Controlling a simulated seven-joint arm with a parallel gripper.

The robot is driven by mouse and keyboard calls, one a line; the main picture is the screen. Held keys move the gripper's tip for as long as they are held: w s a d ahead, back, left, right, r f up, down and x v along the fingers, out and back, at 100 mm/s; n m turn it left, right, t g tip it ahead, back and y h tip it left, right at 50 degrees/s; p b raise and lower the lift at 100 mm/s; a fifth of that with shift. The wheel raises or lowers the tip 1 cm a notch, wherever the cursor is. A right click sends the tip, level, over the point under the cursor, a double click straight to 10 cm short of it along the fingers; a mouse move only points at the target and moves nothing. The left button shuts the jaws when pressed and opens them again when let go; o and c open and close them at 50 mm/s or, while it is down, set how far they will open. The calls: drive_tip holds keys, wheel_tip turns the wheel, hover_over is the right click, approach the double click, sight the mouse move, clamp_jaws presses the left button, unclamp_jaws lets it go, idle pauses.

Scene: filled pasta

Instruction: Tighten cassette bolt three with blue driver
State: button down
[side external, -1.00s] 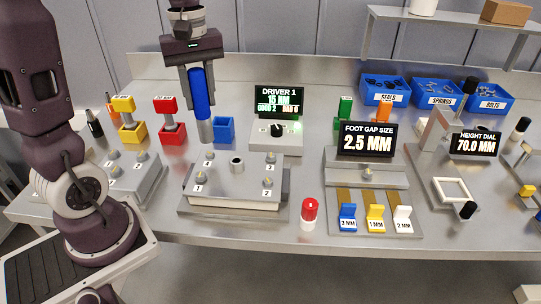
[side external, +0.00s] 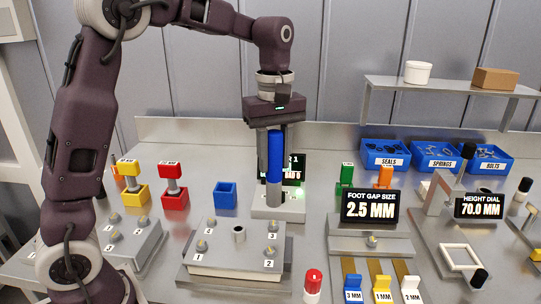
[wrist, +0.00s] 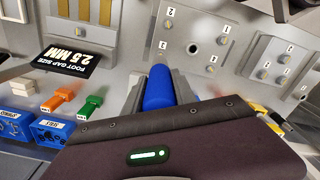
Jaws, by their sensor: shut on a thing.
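My gripper (side external: 274,122) is shut on the blue driver (side external: 275,155) and holds it upright. The driver's grey lower part hangs in front of the torque display unit, beyond the cassette's back edge. The cassette (side external: 215,255) is a grey block with numbered corner bolts and a central tube. Bolt three (side external: 272,225) is at its back right corner, below and apart from the driver's tip in the side view. In the wrist view the blue handle (wrist: 158,88) shows below the cassette (wrist: 195,20); the driver's tip is hidden.
The driver display (side external: 298,165) is mostly covered by the driver. The blue holder (side external: 225,196) stands empty, left of the driver. Red (side external: 174,185) and yellow (side external: 130,185) drivers stand further left.

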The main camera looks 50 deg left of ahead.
sight(274, 186)
drive_tip(key=shift+f, duration=2.6)
drive_tip(key=shift+f, duration=0.95)
idle(0.4)
drive_tip(key=shift+r, duration=2.5)
